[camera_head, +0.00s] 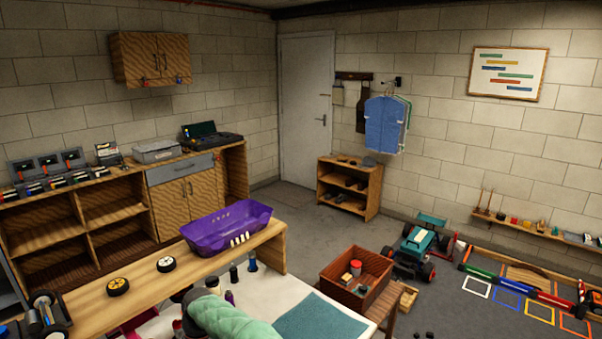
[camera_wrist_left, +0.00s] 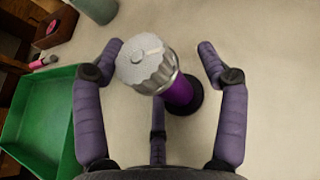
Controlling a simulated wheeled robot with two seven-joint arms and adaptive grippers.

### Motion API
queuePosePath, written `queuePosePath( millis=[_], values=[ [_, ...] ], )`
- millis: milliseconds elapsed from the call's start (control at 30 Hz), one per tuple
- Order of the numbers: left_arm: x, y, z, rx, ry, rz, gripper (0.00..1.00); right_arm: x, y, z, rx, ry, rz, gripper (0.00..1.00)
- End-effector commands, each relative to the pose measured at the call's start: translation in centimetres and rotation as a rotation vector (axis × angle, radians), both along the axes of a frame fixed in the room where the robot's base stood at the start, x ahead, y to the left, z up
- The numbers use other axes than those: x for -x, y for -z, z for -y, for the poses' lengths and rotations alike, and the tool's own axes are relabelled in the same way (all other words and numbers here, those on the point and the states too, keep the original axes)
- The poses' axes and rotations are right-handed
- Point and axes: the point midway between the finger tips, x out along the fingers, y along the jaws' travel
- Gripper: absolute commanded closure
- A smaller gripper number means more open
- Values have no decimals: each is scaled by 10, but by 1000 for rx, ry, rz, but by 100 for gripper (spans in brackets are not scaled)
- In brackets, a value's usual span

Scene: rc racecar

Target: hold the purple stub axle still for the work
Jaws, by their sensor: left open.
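In the left wrist view, my left gripper (camera_wrist_left: 158,50) is open, with its purple padded fingers spread on both sides of an upright part. The part is a purple cylinder (camera_wrist_left: 180,92) with a dark round base and a ribbed silver cap (camera_wrist_left: 146,66); it looks like the purple stub axle. The cap hides some of the purple body. Gaps show between the side fingers and the part; whether the lower middle finger touches it I cannot tell. In the head view I cannot make out the axle clearly. My right gripper is in neither view.
A green tray (camera_wrist_left: 38,118) lies left of the gripper in the wrist view. In the head view, a purple tub (camera_head: 226,222) and two wheels (camera_head: 118,286) stand on the wooden bench.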

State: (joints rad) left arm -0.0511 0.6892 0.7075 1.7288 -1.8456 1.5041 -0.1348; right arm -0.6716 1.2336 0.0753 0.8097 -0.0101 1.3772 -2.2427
Motion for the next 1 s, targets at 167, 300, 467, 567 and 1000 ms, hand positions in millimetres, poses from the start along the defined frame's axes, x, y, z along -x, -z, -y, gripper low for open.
queuePosePath(
  millis=[167,300,467,567,1000],
  values=[
    [2,-4,8,0,3,1,27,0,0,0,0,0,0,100],
    [8,-11,26,1,5,2,27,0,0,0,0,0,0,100],
    [16,-20,46,0,4,1,27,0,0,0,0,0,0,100],
    [20,-24,56,0,3,1,27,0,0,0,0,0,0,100],
    [24,-28,65,0,0,0,27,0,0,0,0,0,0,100]
  ],
)
